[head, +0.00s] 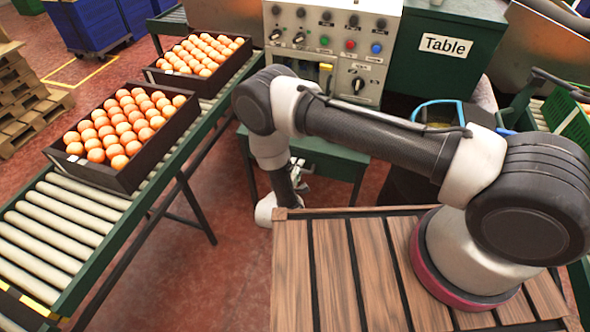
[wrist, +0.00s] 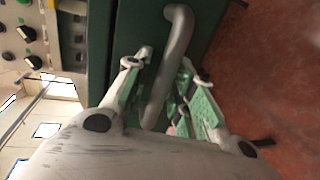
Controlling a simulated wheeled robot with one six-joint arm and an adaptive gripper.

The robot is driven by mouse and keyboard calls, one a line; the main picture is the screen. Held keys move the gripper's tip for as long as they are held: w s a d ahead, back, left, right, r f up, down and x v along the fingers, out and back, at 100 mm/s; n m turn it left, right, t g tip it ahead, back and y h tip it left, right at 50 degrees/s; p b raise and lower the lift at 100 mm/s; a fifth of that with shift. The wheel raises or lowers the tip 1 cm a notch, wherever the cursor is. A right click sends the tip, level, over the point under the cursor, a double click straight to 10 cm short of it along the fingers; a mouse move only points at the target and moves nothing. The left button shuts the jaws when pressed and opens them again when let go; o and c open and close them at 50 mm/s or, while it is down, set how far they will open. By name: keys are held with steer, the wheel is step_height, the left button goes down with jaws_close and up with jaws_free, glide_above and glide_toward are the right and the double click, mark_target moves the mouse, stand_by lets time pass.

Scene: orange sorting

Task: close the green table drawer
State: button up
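The green table (head: 335,160) stands below the control panel, mostly behind my arm in the head view. In the wrist view a green drawer front (wrist: 138,25) fills the upper middle, with a grey bar handle (wrist: 179,28) on it. My gripper (wrist: 166,60) is open, with one finger on each side of the handle. I cannot tell whether either finger touches it. In the head view my gripper is low in front of the green table, partly hidden by my arm. How far the drawer stands out cannot be told.
The control panel (head: 328,48) with knobs and buttons stands behind the table. A roller conveyor (head: 75,215) with two crates of oranges runs along the left. A green cabinet (head: 450,80) labelled "Table" stands at the back right. Red floor (head: 225,255) is clear between conveyor and my base.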

steer(key=shift+s, duration=0.1)
steer(key=v, duration=0.7)
steer(key=shift+s, duration=0.15)
stand_by(0.4)
steer(key=shift+r, duration=0.1)
